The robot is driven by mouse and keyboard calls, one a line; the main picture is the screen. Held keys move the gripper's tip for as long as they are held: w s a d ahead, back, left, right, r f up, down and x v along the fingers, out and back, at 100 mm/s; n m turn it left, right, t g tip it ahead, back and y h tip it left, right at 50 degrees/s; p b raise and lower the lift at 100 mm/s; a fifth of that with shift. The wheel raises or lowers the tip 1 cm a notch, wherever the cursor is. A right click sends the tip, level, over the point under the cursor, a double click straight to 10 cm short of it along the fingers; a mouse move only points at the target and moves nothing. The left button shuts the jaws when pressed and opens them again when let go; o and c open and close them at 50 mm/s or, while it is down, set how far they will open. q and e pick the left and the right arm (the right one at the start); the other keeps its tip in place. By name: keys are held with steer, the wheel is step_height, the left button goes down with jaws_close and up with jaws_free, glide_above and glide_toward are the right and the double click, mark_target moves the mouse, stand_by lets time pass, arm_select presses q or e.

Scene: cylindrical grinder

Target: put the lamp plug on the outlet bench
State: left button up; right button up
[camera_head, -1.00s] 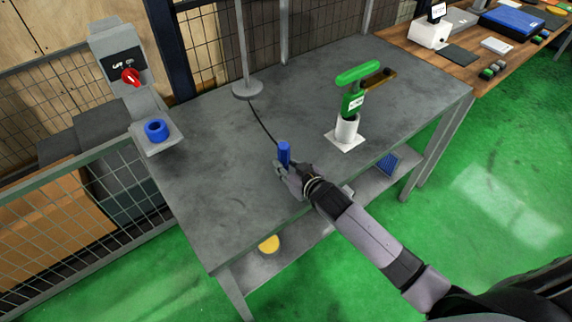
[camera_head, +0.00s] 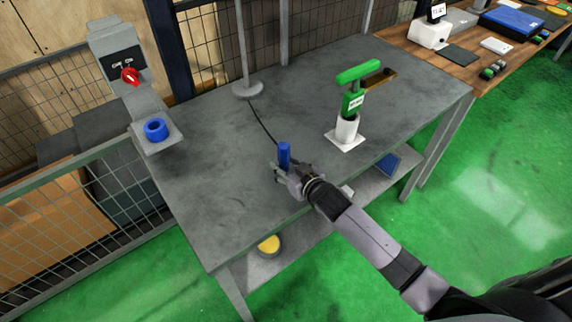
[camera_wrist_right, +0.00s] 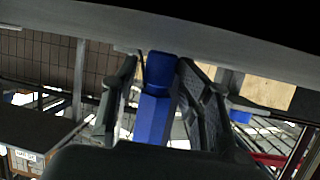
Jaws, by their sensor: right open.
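The lamp plug (camera_head: 284,153) is a blue cylinder standing upright on the front part of the grey bench (camera_head: 220,190). A dark cord runs from it to the lamp's round base (camera_head: 248,90). My right gripper (camera_head: 281,172) is open at the plug, low over the bench. In the right wrist view the blue plug (camera_wrist_right: 154,112) shows between the two spread fingers of the gripper (camera_wrist_right: 158,100), with the left finger clear of it and the right finger close to it. Whether a finger touches it I cannot tell. My left gripper is not in view.
A blue ring socket (camera_head: 156,130) sits on a ledge at the left, below a box with a red switch (camera_head: 130,76). The bench's left part is clear.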

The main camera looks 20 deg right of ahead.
steer(key=shift+s+f, duration=0.35)
steer(key=shift+f, duration=0.45)
steer(key=shift+r, duration=0.3)
steer(key=shift+r+p, duration=0.45)
steer(key=shift+r, duration=0.1)
steer(key=v, duration=0.8)
steer(key=b+v, duration=0.1)
steer(key=v, duration=0.2)
steer(key=shift+s+d+r, duration=0.15)
steer(key=shift+s+r, duration=0.1)
steer(key=shift+r, duration=0.15)
